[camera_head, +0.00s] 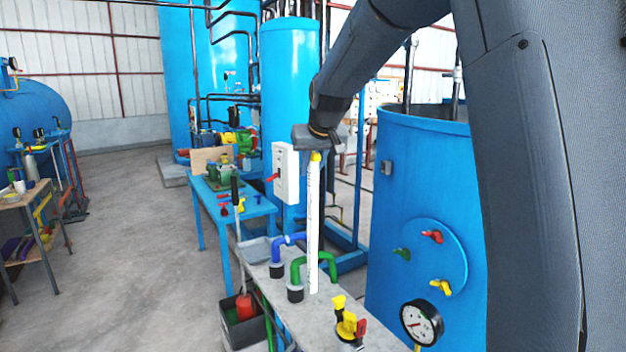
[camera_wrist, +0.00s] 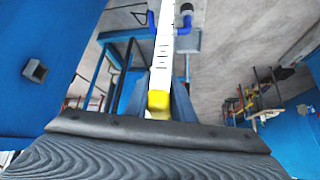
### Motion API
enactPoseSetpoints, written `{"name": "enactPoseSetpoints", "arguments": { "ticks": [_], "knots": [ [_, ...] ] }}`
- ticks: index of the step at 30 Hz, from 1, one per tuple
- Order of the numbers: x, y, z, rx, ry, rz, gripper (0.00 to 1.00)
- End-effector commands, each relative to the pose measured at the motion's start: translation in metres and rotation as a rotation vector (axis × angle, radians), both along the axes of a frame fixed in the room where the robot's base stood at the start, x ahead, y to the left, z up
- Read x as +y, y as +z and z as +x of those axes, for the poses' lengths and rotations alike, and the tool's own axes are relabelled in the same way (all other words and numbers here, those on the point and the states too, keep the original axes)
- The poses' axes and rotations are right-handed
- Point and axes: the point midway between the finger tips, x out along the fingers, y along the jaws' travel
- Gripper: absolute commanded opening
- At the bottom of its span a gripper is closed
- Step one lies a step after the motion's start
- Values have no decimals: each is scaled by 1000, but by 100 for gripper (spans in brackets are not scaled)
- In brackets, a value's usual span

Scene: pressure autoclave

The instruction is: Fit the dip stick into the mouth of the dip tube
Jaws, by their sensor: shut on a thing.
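The dip stick (camera_head: 313,230) is a long white bar with a yellow top end. It hangs close to upright in the head view, in front of the green bent pipe. My gripper (camera_head: 317,152) is shut on its yellow end, high above the grey bench. In the wrist view, the stick (camera_wrist: 163,45) shows dark marks along its face and runs away from my gripper (camera_wrist: 158,103). Its far end is cut off there. In the head view its lower end appears near bench height; I cannot tell whether it touches anything. I cannot pick out the dip tube's mouth for sure.
On the grey bench (camera_head: 268,290) stand a blue bent pipe (camera_head: 285,241), a green bent pipe (camera_head: 297,268) and yellow-handled valves (camera_head: 347,322). The large blue vessel (camera_head: 395,200) with a gauge (camera_head: 422,322) stands close on the right. Open floor lies to the left.

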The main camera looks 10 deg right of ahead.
Motion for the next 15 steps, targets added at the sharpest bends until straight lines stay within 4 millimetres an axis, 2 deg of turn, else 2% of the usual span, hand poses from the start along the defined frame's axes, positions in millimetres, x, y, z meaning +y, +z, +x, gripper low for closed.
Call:
{"name": "enactPoseSetpoints", "arguments": {
  "ticks": [6,15],
  "knots": [
    [-2,-29,-1,4,-3,1,0],
    [-2,-33,0,0,-4,1,0]
  ]
}}
